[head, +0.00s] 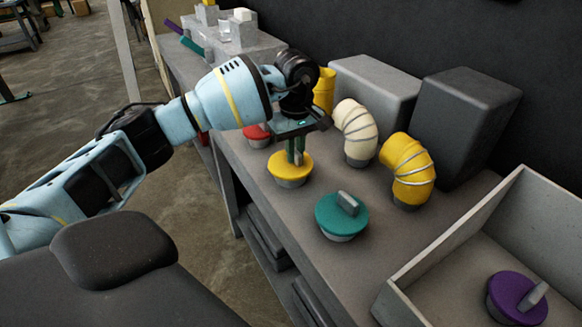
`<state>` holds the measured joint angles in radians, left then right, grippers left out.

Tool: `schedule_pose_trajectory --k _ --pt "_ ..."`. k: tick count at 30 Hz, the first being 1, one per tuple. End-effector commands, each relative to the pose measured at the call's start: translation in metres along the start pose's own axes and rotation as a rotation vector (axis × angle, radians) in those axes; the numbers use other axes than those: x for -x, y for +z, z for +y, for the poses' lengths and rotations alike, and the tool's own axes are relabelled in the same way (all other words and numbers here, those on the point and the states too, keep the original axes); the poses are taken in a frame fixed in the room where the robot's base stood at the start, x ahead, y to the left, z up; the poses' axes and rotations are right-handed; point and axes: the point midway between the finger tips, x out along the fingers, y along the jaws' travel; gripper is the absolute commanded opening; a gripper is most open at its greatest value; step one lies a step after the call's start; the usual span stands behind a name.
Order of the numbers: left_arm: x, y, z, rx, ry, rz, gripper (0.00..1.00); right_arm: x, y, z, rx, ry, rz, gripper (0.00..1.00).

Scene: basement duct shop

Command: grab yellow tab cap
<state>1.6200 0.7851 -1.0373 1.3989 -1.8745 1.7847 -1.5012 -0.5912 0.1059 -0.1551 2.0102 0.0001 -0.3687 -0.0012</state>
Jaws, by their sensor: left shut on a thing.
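The yellow tab cap (290,168) stands upright on the grey bench (301,227), a yellow disc on a grey base. My left gripper (297,155) points straight down over it and is shut on its tab, which the fingers mostly hide. The cap appears to be resting on the bench. My right gripper is not in view.
A teal tab cap (342,214) is near in front, and a red cap (257,135) lies just behind. Cream (356,131) and yellow (408,170) duct elbows stand to the right. A grey tray (453,252) holds a purple cap (516,298).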

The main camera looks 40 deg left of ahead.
Motion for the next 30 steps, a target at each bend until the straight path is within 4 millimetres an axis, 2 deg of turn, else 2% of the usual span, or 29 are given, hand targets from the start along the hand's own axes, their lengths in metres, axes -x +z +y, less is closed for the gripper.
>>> schedule_pose_trajectory --k 11,17,23,30 --pt "0.008 0.000 0.001 0.000 0.002 0.000 0.00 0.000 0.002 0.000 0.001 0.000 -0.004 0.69" --pt "0.034 0.000 0.001 -0.001 0.004 0.002 0.00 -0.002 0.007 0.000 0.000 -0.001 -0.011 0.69" --pt "0.038 0.022 -0.021 -0.004 0.000 0.001 0.00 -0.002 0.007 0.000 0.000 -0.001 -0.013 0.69" --pt "0.042 0.057 -0.054 -0.005 0.000 0.001 0.00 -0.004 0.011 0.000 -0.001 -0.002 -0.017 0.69"
